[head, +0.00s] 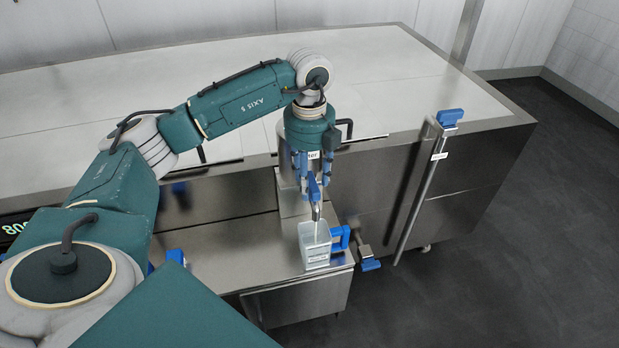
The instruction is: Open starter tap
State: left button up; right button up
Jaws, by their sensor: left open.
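The starter tap (314,189) has a blue lever over a metal spout, on the front of a steel starter vessel (285,168) whose label is partly covered. My left gripper (312,174) points down with its fingers open, one on each side of the lever's upper part. I cannot tell whether a finger touches the lever. A clear jug (315,246) with a blue handle and a label stands upright under the spout. My right gripper is not in view.
The jug stands on a low steel ledge (235,258). Behind is a long steel vat (400,60) with a pale top. A metal bar with a blue top (450,117) leans at its right corner. A blue-ended valve (370,264) sits right of the jug. The dark floor at right is clear.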

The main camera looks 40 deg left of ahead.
aim_at(310, 182)
pick_arm(q)
notch_tip(310, 182, up, 12)
dwell(0.5)
dwell(0.4)
